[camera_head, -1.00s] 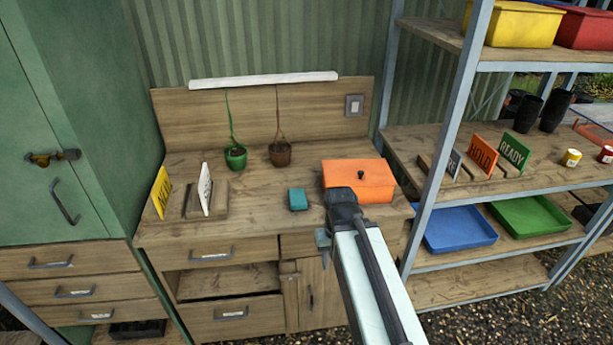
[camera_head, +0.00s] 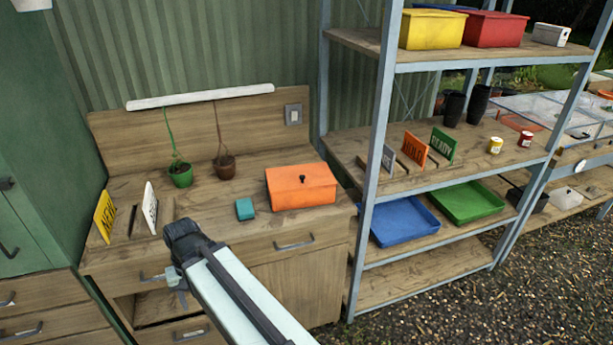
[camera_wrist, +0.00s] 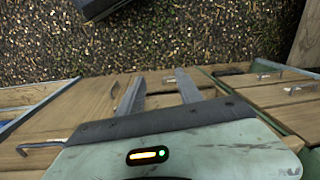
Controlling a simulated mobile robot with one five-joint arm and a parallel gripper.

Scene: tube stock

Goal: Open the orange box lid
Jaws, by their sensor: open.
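The orange box (camera_head: 303,198) stands on the right part of the wooden workbench in the head view. Its lid (camera_head: 288,178) is on, with a small dark knob (camera_head: 302,179) at the middle. My gripper (camera_head: 175,276) is in front of the bench by the drawers, left of and lower than the box, and apart from it. In the wrist view my gripper (camera_wrist: 158,90) shows two spread fingers with nothing between them. The wrist view does not show the orange box.
A teal block (camera_head: 245,209) lies just left of the box. Two potted plants (camera_head: 180,175) and small signs (camera_head: 105,215) stand further left. The shelf rack (camera_head: 385,120) rises close on the right. A drawer handle (camera_head: 294,245) sticks out below the box. Gravel floor is free at lower right.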

